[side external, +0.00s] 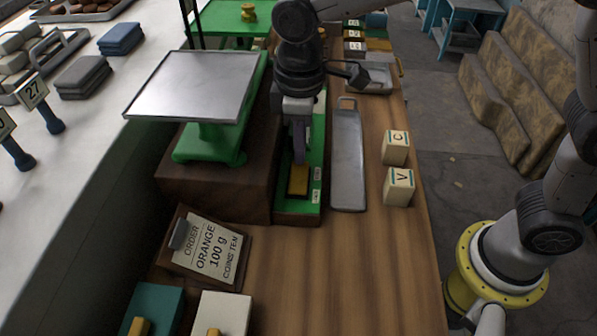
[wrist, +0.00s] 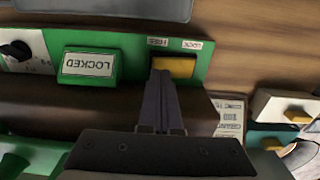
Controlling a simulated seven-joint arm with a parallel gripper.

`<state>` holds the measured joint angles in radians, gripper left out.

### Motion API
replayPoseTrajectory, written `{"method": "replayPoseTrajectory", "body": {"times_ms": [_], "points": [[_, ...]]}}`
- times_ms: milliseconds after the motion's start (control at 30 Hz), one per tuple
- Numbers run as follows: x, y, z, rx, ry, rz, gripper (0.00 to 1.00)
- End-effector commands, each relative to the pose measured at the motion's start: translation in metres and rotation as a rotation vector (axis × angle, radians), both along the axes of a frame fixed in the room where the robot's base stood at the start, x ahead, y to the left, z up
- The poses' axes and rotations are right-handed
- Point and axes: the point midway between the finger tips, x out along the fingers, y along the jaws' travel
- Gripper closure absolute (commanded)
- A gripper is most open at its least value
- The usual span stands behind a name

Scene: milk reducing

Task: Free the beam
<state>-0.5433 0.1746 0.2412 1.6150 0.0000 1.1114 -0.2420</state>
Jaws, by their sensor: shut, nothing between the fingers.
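The scale has a green stand (side external: 210,145) and a broad metal pan (side external: 195,85). Beside it on the right is a green panel (side external: 313,150), which also shows in the wrist view (wrist: 130,45). An orange-yellow block (wrist: 177,67) sits on this panel, below small labels reading FREE (wrist: 157,41) and LOCK (wrist: 192,44); the side view shows it too (side external: 298,181). A LOCKED sign (wrist: 88,64) appears upside down. My gripper (wrist: 160,78) is shut and empty, its fingertips at the block's FREE-side end. I cannot tell whether they touch it. The beam is not clearly visible.
A grey metal tray (side external: 347,160) and cubes marked C (side external: 396,148) and V (side external: 398,187) stand right of the panel. An order card (side external: 207,248) and teal (side external: 155,308) and white (side external: 222,315) boxes are in front. The wooden counter (side external: 330,270) is clear at front right.

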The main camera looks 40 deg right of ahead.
Motion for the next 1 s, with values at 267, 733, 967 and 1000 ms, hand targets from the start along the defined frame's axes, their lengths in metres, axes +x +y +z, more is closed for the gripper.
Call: {"method": "replayPoseTrajectory", "body": {"times_ms": [267, 733, 967, 1000], "points": [[0.000, 0.000, -0.004, 0.000, 0.000, 0.000, 1.00], [0.000, 0.000, -0.010, 0.000, 0.000, 0.000, 1.00], [0.000, 0.000, -0.014, 0.000, 0.000, 0.000, 1.00], [0.000, 0.000, -0.014, 0.000, 0.000, 0.000, 1.00]]}}
